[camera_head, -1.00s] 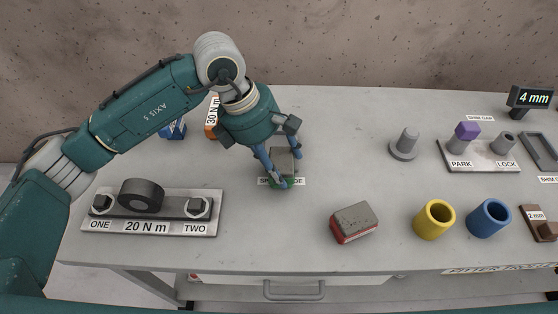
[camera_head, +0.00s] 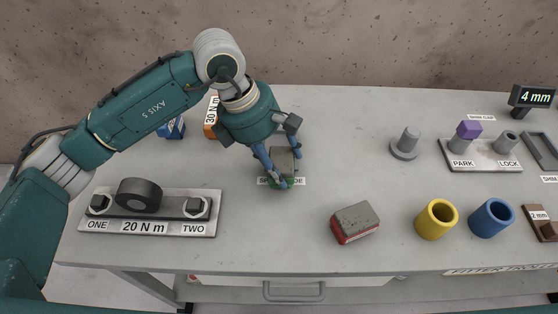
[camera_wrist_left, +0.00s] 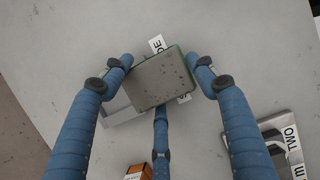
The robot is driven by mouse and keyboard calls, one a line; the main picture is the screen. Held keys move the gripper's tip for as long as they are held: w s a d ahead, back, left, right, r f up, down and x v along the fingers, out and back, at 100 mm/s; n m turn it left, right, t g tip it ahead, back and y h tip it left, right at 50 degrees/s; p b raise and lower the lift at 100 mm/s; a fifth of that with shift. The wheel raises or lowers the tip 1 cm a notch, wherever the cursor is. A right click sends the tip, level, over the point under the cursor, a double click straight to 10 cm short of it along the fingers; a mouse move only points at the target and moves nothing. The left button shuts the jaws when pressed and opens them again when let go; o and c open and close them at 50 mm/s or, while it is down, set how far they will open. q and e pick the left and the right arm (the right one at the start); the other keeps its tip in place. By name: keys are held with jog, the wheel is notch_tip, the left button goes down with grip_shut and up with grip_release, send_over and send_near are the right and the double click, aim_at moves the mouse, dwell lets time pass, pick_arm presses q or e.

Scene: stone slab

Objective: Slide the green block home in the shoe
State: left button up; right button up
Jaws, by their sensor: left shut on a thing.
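The green block (camera_wrist_left: 162,78) has a speckled grey top and a green edge. My left gripper (camera_wrist_left: 161,83) is shut on it, with two fingers at its upper corners and a third at its near side. In the head view the left gripper (camera_head: 281,168) is low over the middle of the slab, and the fingers partly cover the block (camera_head: 283,160). A plain pale grey piece (camera_wrist_left: 117,107), perhaps the shoe, shows beside and partly under the block. I cannot tell whether the block touches it. A white label, partly covered, lies there. My right gripper is out of view.
A red block with a grey top (camera_head: 355,222) lies to the right, near yellow (camera_head: 436,220) and blue (camera_head: 491,218) cups. A bolt plate (camera_head: 150,226) lies left. A peg (camera_head: 405,145) and a PARK/LOCK plate (camera_head: 480,165) stand right. The slab between is clear.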

pick_arm(q)
jog(key=shift+w+b, duration=0.3)
jog(key=shift+w, duration=0.3)
jog(key=shift+w, duration=0.1)
jog(key=shift+w, duration=0.2)
jog(key=shift+w+a+b, duration=0.1)
jog(key=shift+w+b, duration=0.2)
jog(key=shift+b, duration=0.05)
dwell(0.5)
jog(key=shift+s, duration=0.3)
jog(key=shift+s+r, duration=0.15)
jog(key=shift+s, duration=0.8)
jog(key=shift+r, duration=0.2)
